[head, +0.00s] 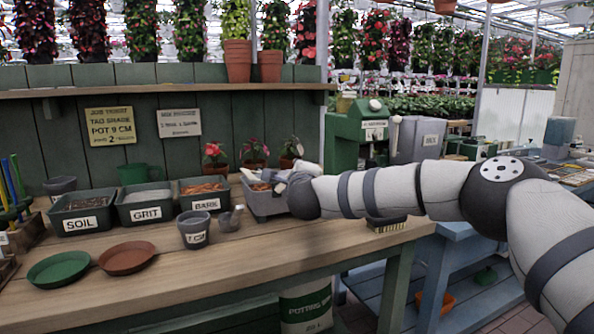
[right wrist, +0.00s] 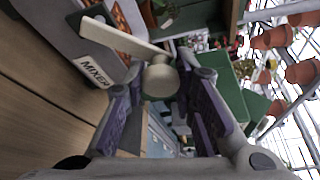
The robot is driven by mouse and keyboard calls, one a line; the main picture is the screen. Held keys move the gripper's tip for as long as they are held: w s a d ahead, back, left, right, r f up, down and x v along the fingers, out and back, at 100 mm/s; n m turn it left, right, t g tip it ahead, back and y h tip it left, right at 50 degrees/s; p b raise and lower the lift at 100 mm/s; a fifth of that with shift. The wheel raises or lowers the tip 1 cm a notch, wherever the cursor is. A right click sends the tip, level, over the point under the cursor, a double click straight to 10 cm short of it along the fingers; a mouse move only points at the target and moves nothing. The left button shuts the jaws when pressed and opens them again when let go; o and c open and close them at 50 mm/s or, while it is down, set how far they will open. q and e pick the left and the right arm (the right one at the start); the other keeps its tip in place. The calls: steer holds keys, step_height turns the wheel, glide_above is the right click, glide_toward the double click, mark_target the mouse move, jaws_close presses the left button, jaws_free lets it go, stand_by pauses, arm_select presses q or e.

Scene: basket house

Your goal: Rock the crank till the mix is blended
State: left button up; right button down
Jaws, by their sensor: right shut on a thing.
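The mixer is a grey tub (head: 262,201) on the potting bench, with brown mix (head: 260,187) inside. In the right wrist view its labelled wall (right wrist: 95,62) is at the upper left. The crank (right wrist: 118,36) shows there as a pale bar ending in a round knob (right wrist: 160,80). My right gripper (right wrist: 163,92) is shut on the knob, one finger on each side. In the head view my right gripper (head: 283,178) is at the tub's right side, and my own arm hides part of the tub. My left gripper is not in view.
Bins of soil (head: 82,211), grit (head: 145,205) and bark (head: 203,193) stand left of the mixer. A grey cup (head: 193,230) and two saucers, green (head: 58,268) and brown (head: 127,257), are in front. A dark brush (head: 386,224) lies under my right arm.

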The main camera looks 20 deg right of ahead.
steer(key=shift+d+f+m+g+y, duration=0.2)
steer(key=shift+f+m+g+y, duration=0.15)
steer(key=shift+m, duration=0.35)
steer(key=c, duration=1.3)
jaws_free()
steer(key=v, duration=1.2)
steer(key=shift+d, duration=0.1)
